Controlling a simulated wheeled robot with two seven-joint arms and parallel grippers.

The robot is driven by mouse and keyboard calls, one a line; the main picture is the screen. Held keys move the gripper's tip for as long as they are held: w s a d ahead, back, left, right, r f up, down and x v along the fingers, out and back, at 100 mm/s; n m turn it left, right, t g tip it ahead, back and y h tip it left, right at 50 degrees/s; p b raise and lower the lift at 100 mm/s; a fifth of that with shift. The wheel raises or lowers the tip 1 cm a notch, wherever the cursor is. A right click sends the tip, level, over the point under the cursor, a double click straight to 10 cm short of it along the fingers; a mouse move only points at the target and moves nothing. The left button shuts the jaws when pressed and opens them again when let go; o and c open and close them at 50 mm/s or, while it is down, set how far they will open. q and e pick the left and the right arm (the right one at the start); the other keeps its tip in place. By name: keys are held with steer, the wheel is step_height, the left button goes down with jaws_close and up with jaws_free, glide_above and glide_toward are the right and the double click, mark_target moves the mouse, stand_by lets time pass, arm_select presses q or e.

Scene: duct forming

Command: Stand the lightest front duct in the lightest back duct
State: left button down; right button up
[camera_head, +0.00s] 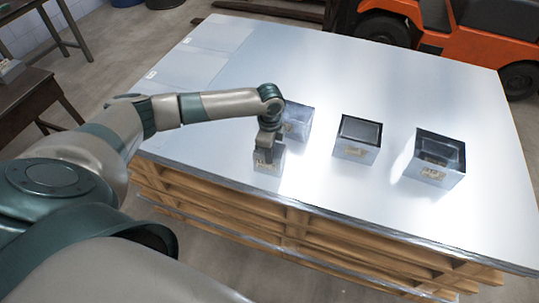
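My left gripper (267,154) points down over a small grey front duct (268,179) at the near side of the metal sheet. The fingers are at the duct's upper part; whether they grip it is too small to tell. Just behind, an open-topped back duct (299,122) is partly hidden by my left wrist. A middle duct (358,138) and a larger right duct (452,181) stand to the right, upright with dark rims. Both have tan labels low in front; their insides are hard to make out. My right gripper is not in view.
The ducts stand on a shiny sheet stack (330,60) on wooden pallets (290,228). Paler sheets (190,75) lie at its left. An orange forklift (480,35) is behind, a dark table (30,100) at left. The sheet's far half is clear.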

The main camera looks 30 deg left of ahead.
arm_select(q)
step_height(320, 180, up, 6)
steer(key=p, duration=0.5)
steer(key=shift+f, duration=0.1)
steer(key=shift+r+p, duration=0.7)
steer(key=shift+r, duration=0.5)
steer(key=shift+d, duration=0.1)
